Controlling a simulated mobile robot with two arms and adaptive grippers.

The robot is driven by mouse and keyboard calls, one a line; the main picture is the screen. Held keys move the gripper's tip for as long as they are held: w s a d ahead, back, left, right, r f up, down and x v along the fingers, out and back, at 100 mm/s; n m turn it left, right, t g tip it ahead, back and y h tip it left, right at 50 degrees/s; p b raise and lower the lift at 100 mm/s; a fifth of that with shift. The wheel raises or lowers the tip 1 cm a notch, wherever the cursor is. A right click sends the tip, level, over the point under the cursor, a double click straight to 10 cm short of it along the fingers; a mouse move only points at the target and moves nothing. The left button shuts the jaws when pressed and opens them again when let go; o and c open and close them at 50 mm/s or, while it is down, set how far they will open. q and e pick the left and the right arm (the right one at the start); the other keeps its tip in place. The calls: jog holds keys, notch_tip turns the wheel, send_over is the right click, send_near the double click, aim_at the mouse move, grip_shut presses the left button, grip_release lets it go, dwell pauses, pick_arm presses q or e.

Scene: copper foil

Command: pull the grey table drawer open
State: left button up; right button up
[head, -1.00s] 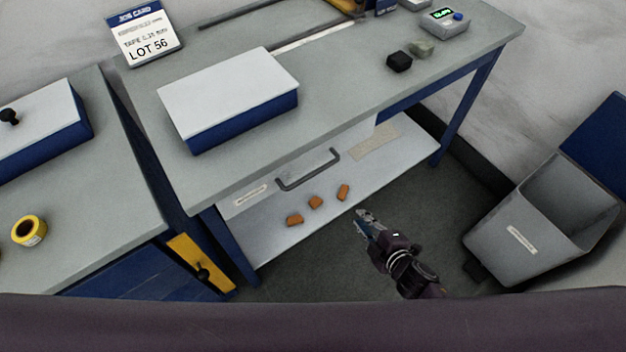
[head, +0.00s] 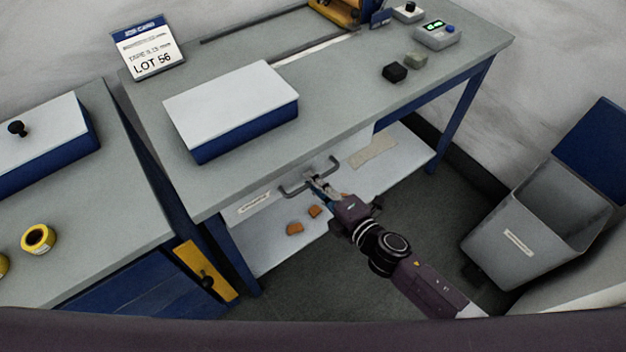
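The grey table drawer (head: 288,202) sits under the grey tabletop (head: 330,125), its front seen steeply from above, with a pale label on its left part. Its dark grey bar handle (head: 291,190) sticks out from the front. My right gripper (head: 316,181) is at the handle, its fingertips at the bar's middle to right part. The fingers look close to the bar, but whether they are closed around it is too small to tell. The drawer appears closed. My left gripper is not in view.
Orange-brown blocks (head: 294,229) lie on the lower shelf (head: 262,252). A white-topped blue box (head: 232,105), a black block (head: 394,72) and a job card stand on the tabletop. A grey bin (head: 520,225) stands at the right; another bench with yellow tape (head: 38,238) is at the left.

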jog(key=shift+w+a, duration=0.2)
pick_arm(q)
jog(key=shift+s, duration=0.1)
pick_arm(e)
grip_shut()
jog(key=shift+d+f, duration=0.1)
